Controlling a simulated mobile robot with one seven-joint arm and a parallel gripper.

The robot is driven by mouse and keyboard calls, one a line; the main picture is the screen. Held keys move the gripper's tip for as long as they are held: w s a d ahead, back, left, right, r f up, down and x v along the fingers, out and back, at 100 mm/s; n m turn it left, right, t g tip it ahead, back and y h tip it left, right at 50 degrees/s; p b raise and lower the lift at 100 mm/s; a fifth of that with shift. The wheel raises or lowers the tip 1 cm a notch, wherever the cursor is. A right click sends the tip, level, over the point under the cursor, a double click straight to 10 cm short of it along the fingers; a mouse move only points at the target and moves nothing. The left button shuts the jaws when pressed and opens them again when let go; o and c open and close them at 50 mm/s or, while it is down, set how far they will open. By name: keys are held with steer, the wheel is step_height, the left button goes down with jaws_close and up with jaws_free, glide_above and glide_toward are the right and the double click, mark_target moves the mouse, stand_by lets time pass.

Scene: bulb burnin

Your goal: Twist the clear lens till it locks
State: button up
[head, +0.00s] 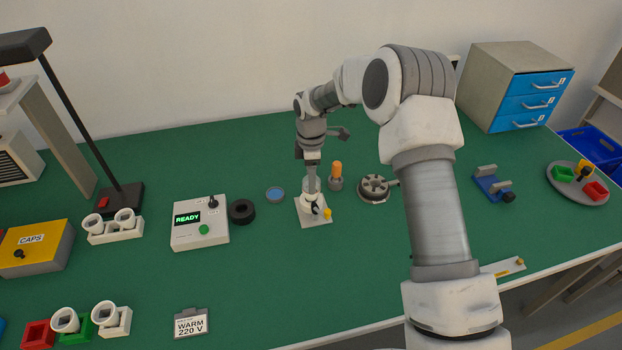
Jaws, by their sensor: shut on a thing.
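My gripper (311,190) points straight down over a small light-grey fixture (318,219) in the middle of the green bench. Its fingers are shut on a pale round piece at the top of this fixture, which I take to be the clear lens (308,201). The lens is small and partly covered by the fingers, so its edge and how it sits in its seat cannot be made out. A black part and a yellow knob (327,212) show at the fixture's front right.
A blue disc (276,195) and a black ring (242,211) lie left of the fixture, beside a box reading READY (201,224). An orange-topped peg (336,176) and a grey round chuck (373,188) stand close right. The bench in front of the fixture is clear.

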steer(key=shift+m, duration=0.4)
steer(key=shift+f+m+b, duration=0.1)
steer(key=shift+m+b, duration=0.25)
steer(key=shift+m, duration=0.65)
steer(key=o, duration=1.4)
steer(key=shift+c, duration=0.2)
step_height(320, 180, up, 18)
steer(key=shift+f+p, duration=0.2)
steer(key=shift+p, duration=0.1)
